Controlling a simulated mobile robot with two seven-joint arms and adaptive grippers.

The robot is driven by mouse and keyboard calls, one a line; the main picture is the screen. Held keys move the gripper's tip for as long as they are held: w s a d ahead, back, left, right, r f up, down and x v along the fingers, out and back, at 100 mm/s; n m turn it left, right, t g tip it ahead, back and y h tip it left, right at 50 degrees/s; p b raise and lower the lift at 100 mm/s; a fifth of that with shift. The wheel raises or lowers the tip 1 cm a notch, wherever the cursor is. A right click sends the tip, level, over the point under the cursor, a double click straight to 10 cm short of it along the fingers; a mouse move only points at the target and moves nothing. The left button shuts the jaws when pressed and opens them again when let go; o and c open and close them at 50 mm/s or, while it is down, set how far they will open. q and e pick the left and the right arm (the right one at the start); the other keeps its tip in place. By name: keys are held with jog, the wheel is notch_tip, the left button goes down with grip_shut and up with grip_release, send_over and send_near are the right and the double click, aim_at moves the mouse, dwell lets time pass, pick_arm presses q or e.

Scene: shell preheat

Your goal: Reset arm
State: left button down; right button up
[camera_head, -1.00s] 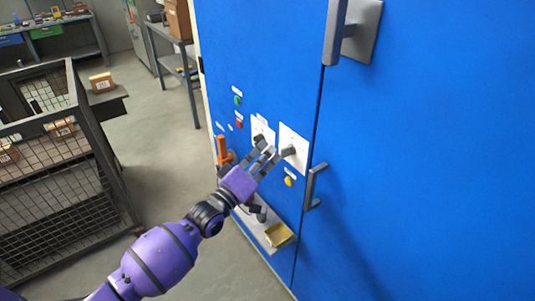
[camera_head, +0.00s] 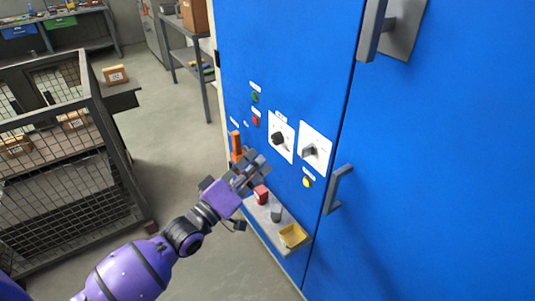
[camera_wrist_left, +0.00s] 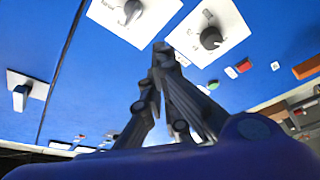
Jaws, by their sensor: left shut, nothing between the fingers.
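My left arm is purple and reaches in from the left in the head view. Its gripper (camera_head: 255,164) is shut and empty, in front of the blue cabinet (camera_head: 290,60) and below and left of the two rotary knobs. The left black knob (camera_head: 278,138) and the right grey knob (camera_head: 309,150) sit on white plates. In the left wrist view the gripper (camera_wrist_left: 161,50) shows with its fingers together, and both knobs (camera_wrist_left: 211,38) (camera_wrist_left: 132,11) show beyond them. My right gripper is not in view.
A ledge below the panel holds a red item (camera_head: 262,194), a grey item (camera_head: 276,212) and a yellow tray (camera_head: 293,236). An orange handle (camera_head: 236,143) is by the gripper. Cabinet handles (camera_head: 338,188) stick out at the right. A mesh cage (camera_head: 70,155) stands left; floor between is clear.

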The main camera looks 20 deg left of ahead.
pick_arm(q)
jog(key=s+f+m+g+y+p, duration=0.1)
jog(key=s+f+m+g+y, duration=0.2)
jog(key=s+f, duration=0.5)
jog(key=s+f+m+g+y+p, duration=0.25)
jog(key=s+f+m, duration=0.3)
jog(key=f, duration=0.45)
jog(key=s+f+g+y+p, duration=0.1)
jog(key=s+f, duration=0.3)
jog(key=s, duration=0.7)
jog(key=s+f+n+g, duration=0.1)
jog(key=s+f+g, duration=0.2)
jog(key=s, duration=0.8)
notch_tip(320, 180, down, 2)
jog(key=shift+s+d+f+g+y+p, duration=0.1)
jog(key=shift+s+d+g+y+p, duration=0.2)
jog(key=shift+s+g+y+p, duration=0.05)
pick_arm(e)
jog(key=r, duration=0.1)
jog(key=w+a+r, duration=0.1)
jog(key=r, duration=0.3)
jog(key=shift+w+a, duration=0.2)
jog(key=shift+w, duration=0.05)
pick_arm(q)
jog(key=shift+n, duration=0.25)
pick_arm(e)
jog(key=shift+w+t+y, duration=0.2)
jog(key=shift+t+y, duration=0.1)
